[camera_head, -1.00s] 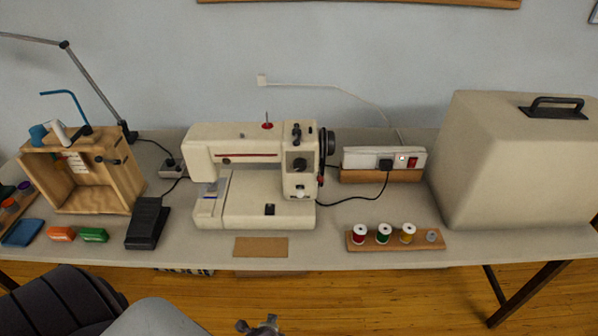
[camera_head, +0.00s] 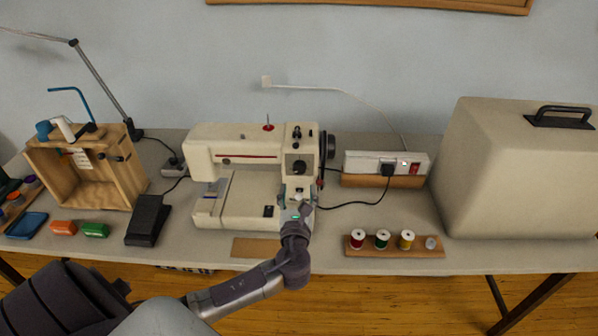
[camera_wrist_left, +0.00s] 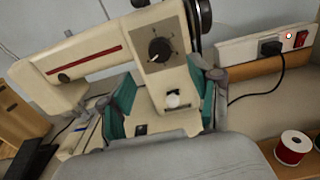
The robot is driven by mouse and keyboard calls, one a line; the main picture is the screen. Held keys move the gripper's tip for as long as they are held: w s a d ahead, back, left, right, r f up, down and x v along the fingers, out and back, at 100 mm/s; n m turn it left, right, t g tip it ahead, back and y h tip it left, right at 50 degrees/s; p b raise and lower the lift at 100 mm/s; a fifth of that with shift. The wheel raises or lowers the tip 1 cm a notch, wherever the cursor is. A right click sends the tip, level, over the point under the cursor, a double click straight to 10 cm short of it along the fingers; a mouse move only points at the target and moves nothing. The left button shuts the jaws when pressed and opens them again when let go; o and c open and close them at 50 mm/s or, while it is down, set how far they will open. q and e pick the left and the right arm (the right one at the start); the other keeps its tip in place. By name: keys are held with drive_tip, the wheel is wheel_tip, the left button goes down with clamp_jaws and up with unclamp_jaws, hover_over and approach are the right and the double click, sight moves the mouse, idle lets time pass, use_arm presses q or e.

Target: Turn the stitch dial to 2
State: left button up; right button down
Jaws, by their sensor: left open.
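The cream sewing machine (camera_head: 250,148) stands in the middle of the table. Its black stitch dial (camera_head: 299,167) is on the front of the right-hand column, and it shows larger in the left wrist view (camera_wrist_left: 160,50) with marks around it. I cannot read the marks. My left gripper (camera_head: 296,194) is open and empty in front of the column, just below the dial. My right gripper is not in view.
A power strip (camera_head: 352,160) with a plugged cord is right of the machine. Thread spools stand on a wooden rack (camera_head: 395,252) at the front. A large beige case (camera_head: 510,175) is at right. A black pedal (camera_head: 148,219) and wooden box (camera_head: 80,180) are at left.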

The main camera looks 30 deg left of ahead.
sight(299, 171)
use_arm(q)
drive_tip(key=x, duration=0.7)
drive_tip(key=shift+w+a+p, duration=0.1)
drive_tip(key=shift+w+p, duration=0.05)
drive_tip(key=shift+p, duration=0.2)
drive_tip(key=shift+f, duration=0.1)
drive_tip(key=c, duration=1.1)
